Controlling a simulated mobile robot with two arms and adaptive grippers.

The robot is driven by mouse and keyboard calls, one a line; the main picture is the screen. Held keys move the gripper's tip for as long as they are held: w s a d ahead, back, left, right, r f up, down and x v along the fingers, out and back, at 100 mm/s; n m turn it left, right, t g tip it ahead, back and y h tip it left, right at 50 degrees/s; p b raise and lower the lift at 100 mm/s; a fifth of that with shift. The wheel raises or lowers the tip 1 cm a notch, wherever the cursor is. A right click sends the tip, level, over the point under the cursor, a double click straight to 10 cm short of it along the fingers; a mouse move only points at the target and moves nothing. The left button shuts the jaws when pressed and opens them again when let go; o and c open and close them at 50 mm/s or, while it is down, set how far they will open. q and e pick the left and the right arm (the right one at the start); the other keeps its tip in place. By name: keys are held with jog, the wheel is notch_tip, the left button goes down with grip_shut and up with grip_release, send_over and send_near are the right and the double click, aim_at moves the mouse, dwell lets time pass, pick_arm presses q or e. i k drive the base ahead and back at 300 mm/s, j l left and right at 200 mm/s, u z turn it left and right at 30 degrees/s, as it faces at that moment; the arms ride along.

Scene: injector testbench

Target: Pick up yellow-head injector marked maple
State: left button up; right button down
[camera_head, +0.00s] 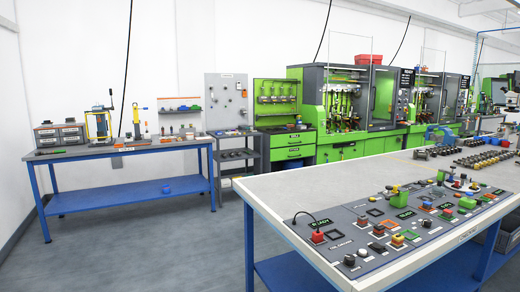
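Neither of my grippers is in view. Two rows of small dark and metallic parts that look like injectors lie at the far right of the near table; one is a front row (487,158), the other a row behind it (436,151). They are too small to make out head colours for certain, and no "maple" marking can be read. I cannot tell which part is the yellow-head injector.
A grey control mat (345,218) with several coloured buttons and small blocks covers the front of the near table (275,188). A blue-framed bench (170,145) with tools stands at the left wall. Green test machines (345,151) line the back. Grey floor is clear between bench and table.

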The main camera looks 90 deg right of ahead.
aim_at(476, 167)
jog(key=z, duration=4.2)
jog(key=u, duration=5.05)
jog(key=z, duration=5)
